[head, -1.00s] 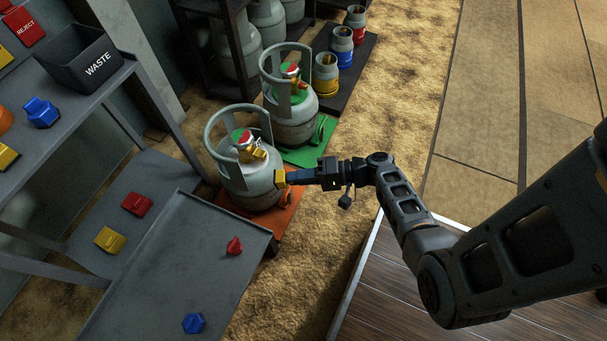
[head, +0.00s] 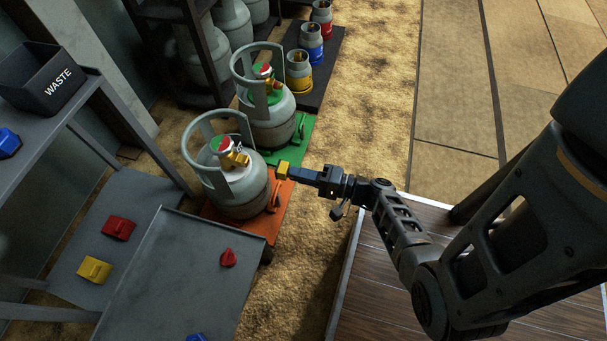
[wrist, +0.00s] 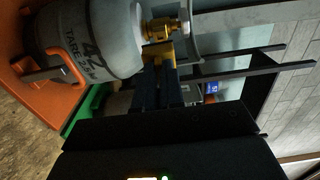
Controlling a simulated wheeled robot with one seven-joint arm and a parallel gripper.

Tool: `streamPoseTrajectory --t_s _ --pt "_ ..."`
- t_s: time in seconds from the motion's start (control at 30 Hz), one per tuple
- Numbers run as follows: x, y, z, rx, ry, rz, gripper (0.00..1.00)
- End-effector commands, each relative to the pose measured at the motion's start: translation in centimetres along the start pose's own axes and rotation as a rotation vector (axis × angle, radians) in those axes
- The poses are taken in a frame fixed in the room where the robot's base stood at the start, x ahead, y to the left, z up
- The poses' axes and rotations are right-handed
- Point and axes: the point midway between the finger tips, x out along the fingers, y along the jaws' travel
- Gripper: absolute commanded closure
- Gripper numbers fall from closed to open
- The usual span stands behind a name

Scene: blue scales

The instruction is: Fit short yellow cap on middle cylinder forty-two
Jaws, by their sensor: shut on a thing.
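My gripper (head: 292,172) is shut on a small yellow cap (head: 283,169). In the head view it is just right of a grey gas cylinder (head: 240,200) on an orange scale (head: 215,216). This cylinder has a collar, a brass valve (head: 235,159) and a red-and-green top. In the wrist view the cylinder (wrist: 110,40) bears a number that looks like 42, above TARE. There the yellow cap (wrist: 169,52) sits between the fingertips, close to the brass valve (wrist: 158,28) in the picture. I cannot tell whether they touch.
A second grey cylinder (head: 272,127) stands behind on a green scale (head: 300,150). Small cylinders with yellow (head: 299,82), blue and red bases stand farther back. At left are a bench with red (head: 119,228) and yellow (head: 95,269) caps, a red piece (head: 228,257) and a WASTE bin (head: 45,80).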

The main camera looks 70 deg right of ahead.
Motion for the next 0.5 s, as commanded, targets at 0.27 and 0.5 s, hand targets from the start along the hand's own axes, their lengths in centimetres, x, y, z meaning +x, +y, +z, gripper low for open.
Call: streamPoseTrajectory --t_s 0.27,0.5 --pt "2.6 0.1 0.0 -0.001 -0.003 0.000 1.00" --pt "4.8 0.1 0.1 -0.001 -0.003 -0.001 1.00"
